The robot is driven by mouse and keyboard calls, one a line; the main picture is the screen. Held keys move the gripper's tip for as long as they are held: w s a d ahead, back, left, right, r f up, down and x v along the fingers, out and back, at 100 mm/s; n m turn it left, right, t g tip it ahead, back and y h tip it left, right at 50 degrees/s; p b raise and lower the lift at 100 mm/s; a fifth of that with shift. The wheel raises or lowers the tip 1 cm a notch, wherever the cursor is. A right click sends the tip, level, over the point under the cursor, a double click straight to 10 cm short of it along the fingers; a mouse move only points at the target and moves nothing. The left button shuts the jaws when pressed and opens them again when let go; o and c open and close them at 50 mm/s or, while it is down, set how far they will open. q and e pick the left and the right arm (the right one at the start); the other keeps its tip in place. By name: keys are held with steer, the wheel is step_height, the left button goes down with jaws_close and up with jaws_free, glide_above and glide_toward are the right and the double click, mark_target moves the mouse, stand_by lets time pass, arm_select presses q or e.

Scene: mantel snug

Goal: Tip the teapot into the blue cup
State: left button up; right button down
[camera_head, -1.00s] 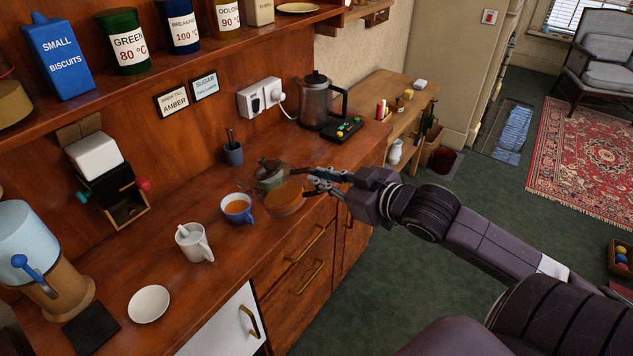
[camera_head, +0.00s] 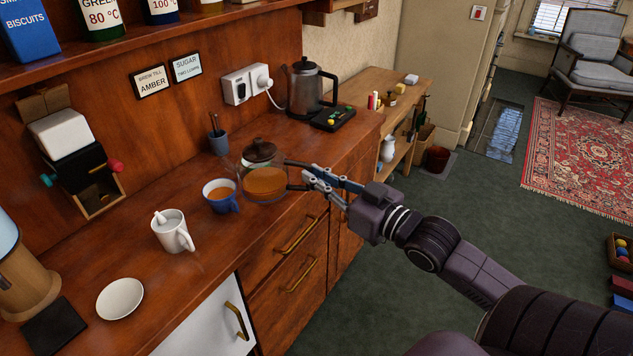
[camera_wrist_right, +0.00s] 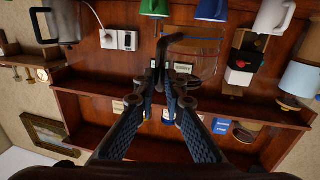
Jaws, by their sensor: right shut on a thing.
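The glass teapot (camera_head: 251,165) has a dark lid and amber tea inside, and looks about upright. It is at the right of the blue cup (camera_head: 220,203), near the counter's front edge; I cannot tell whether its base touches the counter. The blue cup stands upright with amber-brown liquid in it. My right gripper (camera_head: 308,182) is shut on the teapot's handle, on the side away from the cup. In the right wrist view, the gripper (camera_wrist_right: 160,78) is closed on the dark handle, with the clear glass (camera_wrist_right: 203,62) beyond. My left gripper is not in view.
A white mug (camera_head: 172,232) with something in it and a white saucer (camera_head: 120,298) stand left of the cup. A blue-grey holder (camera_head: 219,144) is behind. A kettle (camera_head: 304,90) and dark tray (camera_head: 332,119) are at the back right. Counter is bare between mug and wall.

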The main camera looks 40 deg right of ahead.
stand_by(0.6)
step_height(320, 180, up, 3)
steer(key=p, duration=0.3)
steer(key=shift+p, duration=0.35)
stand_by(0.7)
